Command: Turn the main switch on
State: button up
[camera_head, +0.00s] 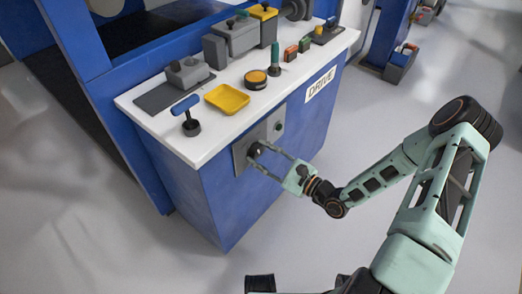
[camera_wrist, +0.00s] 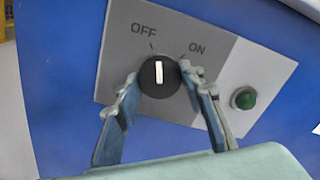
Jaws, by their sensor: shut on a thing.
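The main switch is a round black knob (camera_wrist: 160,76) with a white pointer line, on a grey plate (camera_wrist: 120,60) marked OFF and ON. In the wrist view the pointer stands nearly upright, between the two marks and nearer the OFF mark. My gripper (camera_wrist: 158,79) has one finger on each side of the knob and is shut on it. In the head view my gripper (camera_head: 260,152) reaches the plate on the blue cabinet front from the right, and the fingers partly hide the knob (camera_head: 255,149).
A green button (camera_wrist: 244,98) sits right of the knob on the same plate. Above is a white countertop (camera_head: 135,98) with a yellow tray (camera_head: 227,99), a blue-handled tool (camera_head: 187,112) and several small items. The floor right of the cabinet is clear around my arm.

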jog(key=m+p, duration=0.3)
jog(key=m, duration=0.2)
jog(key=shift+r+m, duration=0.1)
jog(key=shift+m, duration=0.2)
jog(key=m+p, duration=0.2)
jog(key=m, duration=0.3)
jog(key=shift+s, duration=0.1)
jog(key=shift+m, duration=0.3)
jog(key=o, duration=1.2)
jog(key=shift+c, duration=0.2)
jog(key=v, duration=1.2)
jog(key=shift+s+p, duration=0.15)
jog(key=shift+p, duration=0.15)
